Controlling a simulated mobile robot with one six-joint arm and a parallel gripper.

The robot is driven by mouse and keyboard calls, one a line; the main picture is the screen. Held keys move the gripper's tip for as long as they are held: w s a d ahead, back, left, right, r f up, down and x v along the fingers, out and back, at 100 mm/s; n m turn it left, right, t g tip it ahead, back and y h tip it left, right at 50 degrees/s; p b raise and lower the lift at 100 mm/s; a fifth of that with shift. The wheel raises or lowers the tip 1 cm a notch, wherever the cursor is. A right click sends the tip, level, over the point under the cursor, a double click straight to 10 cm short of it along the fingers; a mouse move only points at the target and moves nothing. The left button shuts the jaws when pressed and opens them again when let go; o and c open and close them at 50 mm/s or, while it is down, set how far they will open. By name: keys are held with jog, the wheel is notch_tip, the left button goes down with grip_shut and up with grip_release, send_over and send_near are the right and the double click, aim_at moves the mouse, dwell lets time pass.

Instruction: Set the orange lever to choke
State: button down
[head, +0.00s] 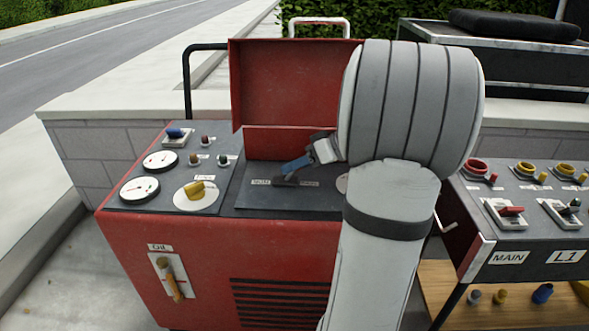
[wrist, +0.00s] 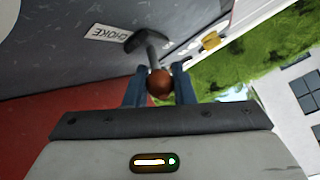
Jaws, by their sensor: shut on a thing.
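The lever's orange-brown ball knob (wrist: 159,84) sits between the two blue fingers of my gripper (wrist: 160,88) in the wrist view. Its grey stem runs to a dark curved base on the panel. A white CHOKE label (wrist: 111,32) lies beside that base, to its left in the wrist view. In the head view my gripper (head: 292,167) is low over the grey top panel of the red generator (head: 200,248), above two small labels too blurred to read surely. The knob is hidden there by the fingers.
The red lid (head: 296,84) stands open behind the panel. A yellow knob (head: 195,190), gauges and a blue-handled switch (head: 177,133) are to the left. A switch box (head: 530,215) stands at right.

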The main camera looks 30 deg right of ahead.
jog(key=c, duration=1.2)
grip_release()
jog(key=shift+c, duration=0.2)
jog(key=p+v, duration=0.2)
jog(key=v, duration=0.5)
jog(key=shift+s+d+r, duration=0.15)
jog(key=shift+d, duration=0.15)
jog(key=shift+a, duration=0.1)
